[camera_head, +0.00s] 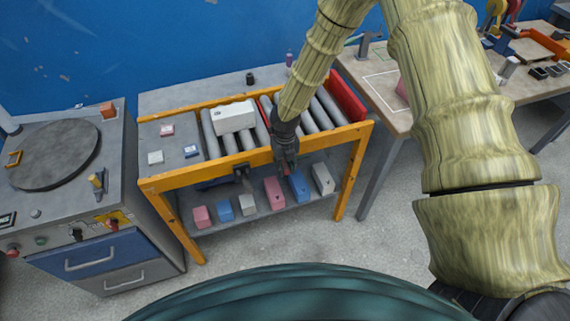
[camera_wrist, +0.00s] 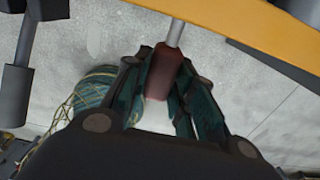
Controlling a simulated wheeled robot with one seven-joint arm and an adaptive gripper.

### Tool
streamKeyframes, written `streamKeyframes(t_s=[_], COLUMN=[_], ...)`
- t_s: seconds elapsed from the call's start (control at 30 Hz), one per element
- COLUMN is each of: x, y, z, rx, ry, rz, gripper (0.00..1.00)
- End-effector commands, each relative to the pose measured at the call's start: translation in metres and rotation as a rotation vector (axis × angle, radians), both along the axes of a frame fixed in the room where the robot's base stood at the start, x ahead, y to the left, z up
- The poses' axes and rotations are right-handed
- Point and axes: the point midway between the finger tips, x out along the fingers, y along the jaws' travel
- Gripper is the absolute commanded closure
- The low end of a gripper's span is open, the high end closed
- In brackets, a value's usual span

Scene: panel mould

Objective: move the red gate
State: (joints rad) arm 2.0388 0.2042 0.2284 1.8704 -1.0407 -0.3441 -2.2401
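A narrow red plate (camera_head: 265,108) stands between the rollers, partly hidden by my arm; it looks like the red gate. A larger red panel (camera_head: 347,97) closes the right end of the rollers. My gripper (camera_head: 287,163) points down at the front of the orange rail. In the wrist view a dark red handle (camera_wrist: 162,72) on a metal rod (camera_wrist: 175,33) comes out from under the rail. My gripper (camera_wrist: 165,75) has one finger against each side of this handle and looks shut on it. The link between handle and plate is hidden.
The orange rail (camera_wrist: 240,30) runs close to the fingers. A white box (camera_head: 233,117) lies on the rollers. Several coloured boxes stand on the lower shelf (camera_head: 240,222). A cabinet with a round plate (camera_head: 52,155) is left, a workbench (camera_head: 425,90) right. The front floor is clear.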

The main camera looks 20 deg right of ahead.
Motion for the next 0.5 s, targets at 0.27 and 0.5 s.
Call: streamKeyframes(t_s=[0.27,0.5], x=[-0.0009,-0.0003], y=[-0.0002,-0.0004], z=[-0.0014,0.0039], rx=[0.0,0.0], ry=[0.002,0.0], rz=[0.0,-0.001], gripper=[0.54,0.54])
